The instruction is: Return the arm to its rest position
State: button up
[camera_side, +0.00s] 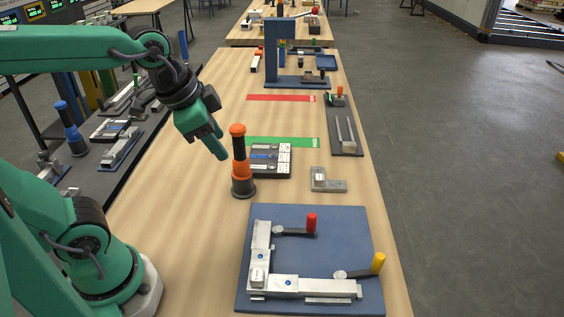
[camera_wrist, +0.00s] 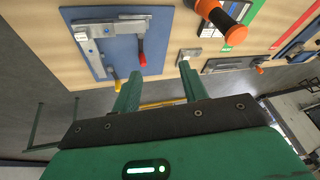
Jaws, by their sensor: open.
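My green arm reaches in from the left in the side view, with my gripper (camera_side: 218,150) raised above the wooden table and tilted down toward the right. In the wrist view my gripper (camera_wrist: 158,86) shows two green fingers spread apart with nothing between them. An orange and black upright tool (camera_side: 241,165) stands on a dark round base just right of and below my gripper in the side view. It also shows at the top of the wrist view (camera_wrist: 222,20). Whether my gripper is clear of it in depth is hard to tell.
A blue fixture plate (camera_side: 361,225) with metal bars and red and yellow handled clamps lies at the front. An L-shaped metal part (camera_side: 328,184), a device with a dark tray (camera_side: 270,174) and a blue press stand (camera_side: 272,50) lie farther back. Bare wood (camera_side: 185,215) is near my arm.

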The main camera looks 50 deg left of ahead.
jog(key=s+n, duration=0.1)
jog(key=n, duration=0.1)
jog(key=s+a+f+n, duration=0.1)
jog(key=s+a+n, duration=0.1)
jog(key=s+n, duration=0.1)
jog(key=shift+a+f+n+t, duration=0.2)
jog(key=shift+f+n+t, duration=0.1)
jog(key=shift+t, duration=0.1)
jog(key=shift+r, duration=0.1)
dwell(0.8)
